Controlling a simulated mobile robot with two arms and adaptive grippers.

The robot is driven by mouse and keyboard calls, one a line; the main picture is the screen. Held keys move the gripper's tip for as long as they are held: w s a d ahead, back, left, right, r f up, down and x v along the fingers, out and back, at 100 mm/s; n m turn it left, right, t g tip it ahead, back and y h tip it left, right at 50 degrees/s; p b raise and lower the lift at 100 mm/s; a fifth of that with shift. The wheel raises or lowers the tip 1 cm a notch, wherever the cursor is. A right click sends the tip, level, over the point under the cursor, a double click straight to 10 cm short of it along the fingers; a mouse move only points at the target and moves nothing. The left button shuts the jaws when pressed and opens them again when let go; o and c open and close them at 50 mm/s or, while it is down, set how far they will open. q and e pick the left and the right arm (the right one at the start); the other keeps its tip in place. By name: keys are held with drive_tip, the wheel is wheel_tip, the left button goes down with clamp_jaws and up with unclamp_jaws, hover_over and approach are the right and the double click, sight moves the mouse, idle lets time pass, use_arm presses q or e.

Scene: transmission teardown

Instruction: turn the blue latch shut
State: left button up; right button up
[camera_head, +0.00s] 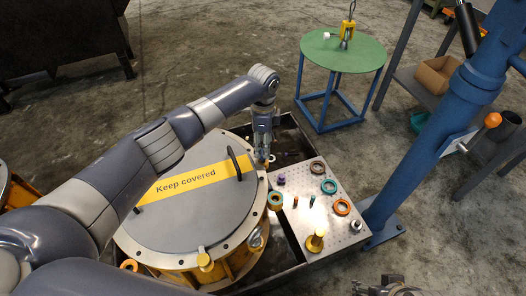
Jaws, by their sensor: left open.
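My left gripper (263,155) points down at the far right rim of the round grey-lidded housing (200,224), beside the tray. Its jaws are open. A small orange piece (267,163) shows close to its fingertips; I cannot tell whether they touch. No blue latch can be made out clearly; the gripper and arm hide part of the rim. My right gripper (384,287) shows only in part at the bottom edge, and its jaws cannot be read.
A perforated plate (325,220) holds several rings, a small purple part (281,180) and a yellow stepped part (316,241). A black handle (234,163) stands up from the lid. A blue column (425,130) rises at right. A green round table (343,50) stands behind.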

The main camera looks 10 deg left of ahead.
use_arm(q)
drive_tip(key=shift+f+b, duration=0.35)
drive_tip(key=shift+f, duration=1.4)
use_arm(e)
drive_tip(key=shift+w+a+f+t, duration=0.15)
drive_tip(key=shift+w+f+t, duration=0.2)
drive_tip(key=shift+w, duration=0.25)
use_arm(q)
drive_tip(key=c, duration=1.1)
use_arm(e)
drive_tip(key=shift+s, duration=0.15)
